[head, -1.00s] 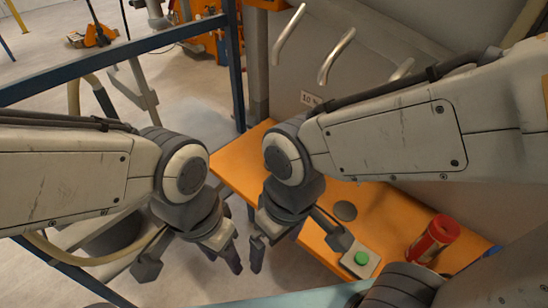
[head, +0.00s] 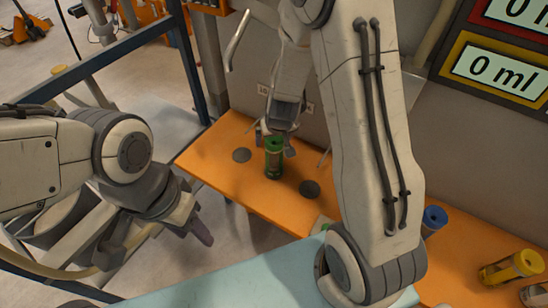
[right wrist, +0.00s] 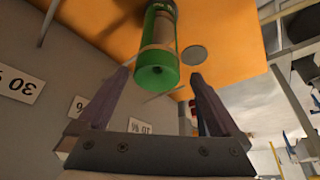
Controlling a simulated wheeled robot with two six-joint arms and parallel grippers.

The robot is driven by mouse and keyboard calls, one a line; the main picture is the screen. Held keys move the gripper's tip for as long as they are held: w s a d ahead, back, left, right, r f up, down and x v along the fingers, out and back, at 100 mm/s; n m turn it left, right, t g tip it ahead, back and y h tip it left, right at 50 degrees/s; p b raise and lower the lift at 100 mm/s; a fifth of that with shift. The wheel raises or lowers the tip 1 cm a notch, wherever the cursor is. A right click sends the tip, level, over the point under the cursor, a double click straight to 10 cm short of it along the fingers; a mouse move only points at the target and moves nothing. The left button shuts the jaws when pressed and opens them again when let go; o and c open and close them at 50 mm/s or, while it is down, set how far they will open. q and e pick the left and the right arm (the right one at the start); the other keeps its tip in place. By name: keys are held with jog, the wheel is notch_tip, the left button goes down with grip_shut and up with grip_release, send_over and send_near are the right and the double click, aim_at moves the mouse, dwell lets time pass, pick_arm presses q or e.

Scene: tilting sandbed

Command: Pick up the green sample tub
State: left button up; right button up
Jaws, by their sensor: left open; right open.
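The green sample tub (head: 274,160) stands upright on the orange bench in the head view. It also shows in the right wrist view (right wrist: 157,62), its green end towards the camera. My right gripper (head: 276,143) is open at the tub's upper part. In the right wrist view, the fingers of my right gripper (right wrist: 160,82) stand apart on either side of the tub's near end, with gaps showing. I cannot tell how far the tub sits between them. My left gripper (head: 197,226) is open and empty, left of the bench and well away from the tub.
A grey wall with bent metal handles (head: 237,40) rises behind. My right arm hides the bench's middle.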

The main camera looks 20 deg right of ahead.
jog(key=shift+d+b+x, duration=0.2)
jog(key=shift+b+x, duration=0.25)
jog(key=shift+x, duration=2.45)
jog(key=shift+w, duration=0.1)
jog(key=shift+r, duration=0.1)
grip_shut()
jog(key=shift+r, duration=0.15)
